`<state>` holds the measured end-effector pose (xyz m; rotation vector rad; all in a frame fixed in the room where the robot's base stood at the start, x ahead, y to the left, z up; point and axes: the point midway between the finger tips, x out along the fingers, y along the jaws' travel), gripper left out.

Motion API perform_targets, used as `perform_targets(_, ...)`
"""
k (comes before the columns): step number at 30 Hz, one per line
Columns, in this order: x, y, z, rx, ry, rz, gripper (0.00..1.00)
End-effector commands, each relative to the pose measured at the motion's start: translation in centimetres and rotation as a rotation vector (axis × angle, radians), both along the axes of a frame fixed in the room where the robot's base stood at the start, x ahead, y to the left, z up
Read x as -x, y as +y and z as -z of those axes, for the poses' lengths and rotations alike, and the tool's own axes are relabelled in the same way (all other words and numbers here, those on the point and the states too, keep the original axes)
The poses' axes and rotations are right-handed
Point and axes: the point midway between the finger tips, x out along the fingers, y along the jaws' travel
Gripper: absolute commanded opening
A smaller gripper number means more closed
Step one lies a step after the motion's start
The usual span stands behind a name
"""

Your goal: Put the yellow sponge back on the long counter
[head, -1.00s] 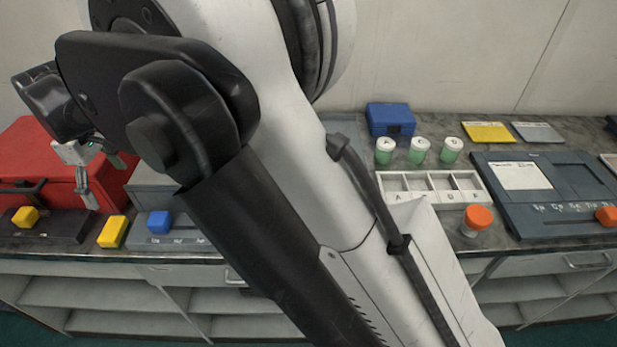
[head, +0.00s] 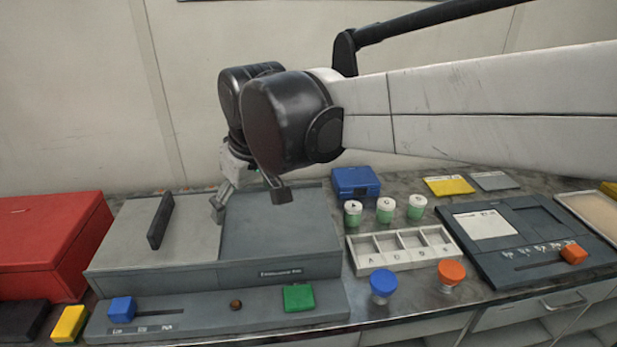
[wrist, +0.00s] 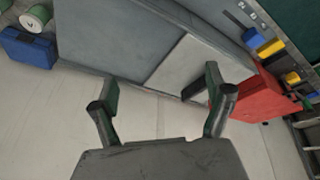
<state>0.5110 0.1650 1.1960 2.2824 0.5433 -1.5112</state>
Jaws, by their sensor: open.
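A yellow block (head: 70,324), which looks like the sponge, rests near the counter's front edge at the lower left, between a black panel and the grey console. It also shows in the wrist view (wrist: 270,48) at the upper right. A flat yellow piece (head: 449,185) lies at the back of the long counter (head: 420,298); I cannot tell if it is a pad or a sponge. My gripper (head: 248,199) is above the grey console, well away from the yellow block. In the wrist view my gripper (wrist: 160,91) has its fingers spread with nothing between them.
The grey console (head: 285,235) has an upright dark handle (head: 160,220). A red box (head: 50,240) stands left. Green jars (head: 386,209), a white sectioned tray (head: 400,250), blue (head: 383,286) and orange (head: 452,273) knobs and a dark panel (head: 530,240) are to the right.

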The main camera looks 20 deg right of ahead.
Motion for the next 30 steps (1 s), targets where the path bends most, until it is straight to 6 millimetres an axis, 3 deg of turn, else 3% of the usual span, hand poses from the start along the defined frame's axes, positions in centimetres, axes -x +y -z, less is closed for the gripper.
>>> perform_targets(1, 1.1, -1.8, 0.1, -0.009, -0.013, 0.04, 0.83)
perform_targets(6, 4.7, -6.8, 0.8, -0.046, -0.064, 0.17, 0.83)
perform_targets(15, 11.0, -13.6, 3.7, -0.105, -0.158, 0.39, 0.83)
perform_targets(21, 13.6, -15.9, 5.5, -0.13, -0.202, 0.482, 0.83)
perform_targets(30, 14.3, -16.5, 6.0, -0.137, -0.216, 0.509, 0.83)
